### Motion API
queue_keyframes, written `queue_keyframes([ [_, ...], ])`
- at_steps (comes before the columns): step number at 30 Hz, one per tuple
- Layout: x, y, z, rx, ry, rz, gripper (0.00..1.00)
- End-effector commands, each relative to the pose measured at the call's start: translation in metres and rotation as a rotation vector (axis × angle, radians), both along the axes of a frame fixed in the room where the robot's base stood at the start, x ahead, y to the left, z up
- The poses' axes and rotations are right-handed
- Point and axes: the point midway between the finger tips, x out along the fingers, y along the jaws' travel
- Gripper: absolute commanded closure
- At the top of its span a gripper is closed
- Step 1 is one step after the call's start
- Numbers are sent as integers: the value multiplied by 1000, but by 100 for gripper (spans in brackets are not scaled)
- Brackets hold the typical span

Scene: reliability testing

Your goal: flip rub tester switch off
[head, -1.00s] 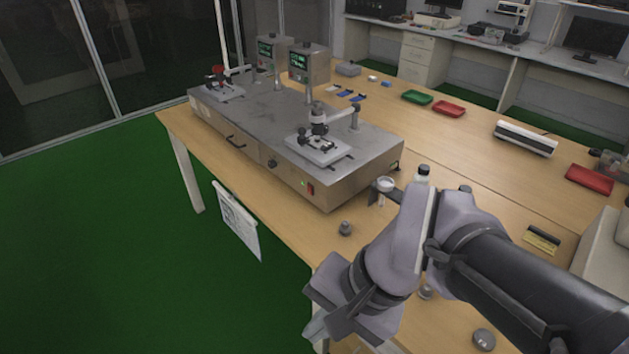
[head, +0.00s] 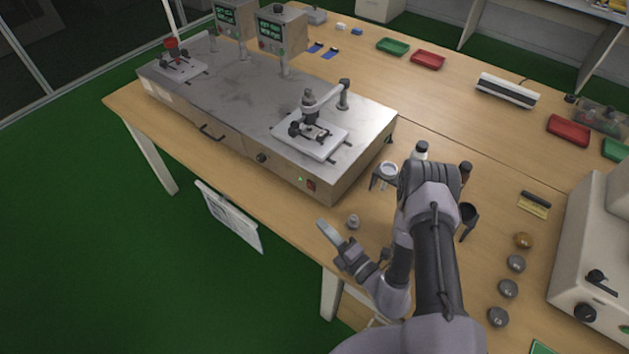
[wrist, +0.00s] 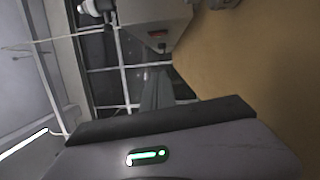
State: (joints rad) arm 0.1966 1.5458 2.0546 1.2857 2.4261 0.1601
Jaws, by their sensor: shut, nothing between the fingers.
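The rub tester (head: 250,118) is a long grey-topped metal box on the wooden table, with two rubbing arms and two displays. Its small red switch (head: 311,185) sits low on the front panel near the right end, beside a green light. The switch also shows in the wrist view (wrist: 158,33), on the tester body (wrist: 160,12) at the top. My gripper (head: 326,230) is shut and empty. It hangs at the table's front edge, below and a little right of the switch, with a clear gap. Its grey fingers (wrist: 154,90) point toward the tester in the wrist view.
A small metal weight (head: 353,221) stands close to my gripper on the table. A white cup in a holder (head: 388,171) and a bottle (head: 420,151) stand right of the tester. A hanging sheet (head: 228,217) is below the front edge. The floor in front is free.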

Motion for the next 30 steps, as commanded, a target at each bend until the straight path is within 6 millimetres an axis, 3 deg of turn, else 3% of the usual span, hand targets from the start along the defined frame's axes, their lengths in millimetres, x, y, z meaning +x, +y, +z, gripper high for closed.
queue_keyframes([
  [11, 3, 3, -2, -1, 1, -1, 100],
  [25, 78, 63, 1, 1, -3, 3, 100],
  [30, 100, 45, 4, 1, -1, -3, 100],
])
